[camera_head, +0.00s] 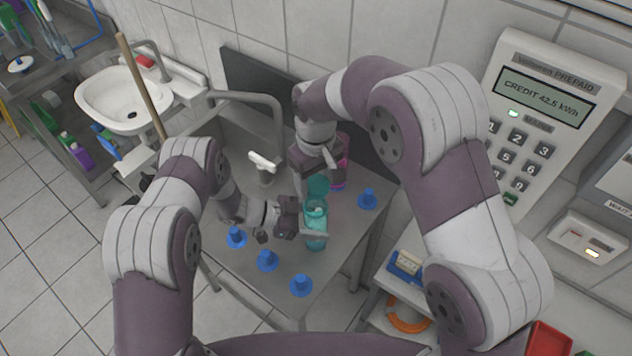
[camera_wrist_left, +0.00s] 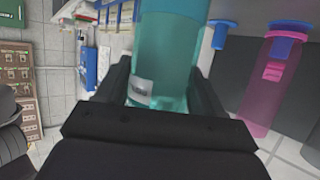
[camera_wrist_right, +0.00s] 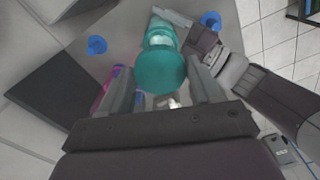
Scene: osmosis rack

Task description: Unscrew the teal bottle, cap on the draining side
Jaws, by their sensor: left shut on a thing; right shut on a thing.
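The teal bottle (camera_head: 316,232) stands out over the metal counter in the head view. My left gripper (camera_head: 302,222) is shut on its body from the left. In the left wrist view, the bottle (camera_wrist_left: 165,60) fills the space between the jaws, with a pale label low on it. My right gripper (camera_head: 317,178) is above, shut on the teal cap (camera_head: 318,187). In the right wrist view, the cap (camera_wrist_right: 161,70) sits between the fingertips, in line with the bottle (camera_wrist_right: 160,35) behind it. The cap looks just above the bottle's top; I cannot tell whether they touch.
Several blue pegs stand on the counter, including front ones (camera_head: 267,262) (camera_head: 301,287) and one at right (camera_head: 367,199). A pink bottle (camera_head: 342,170) is close behind my right gripper. A sink tap (camera_head: 262,103) rises at the back left. A keypad meter (camera_head: 535,115) hangs on the wall.

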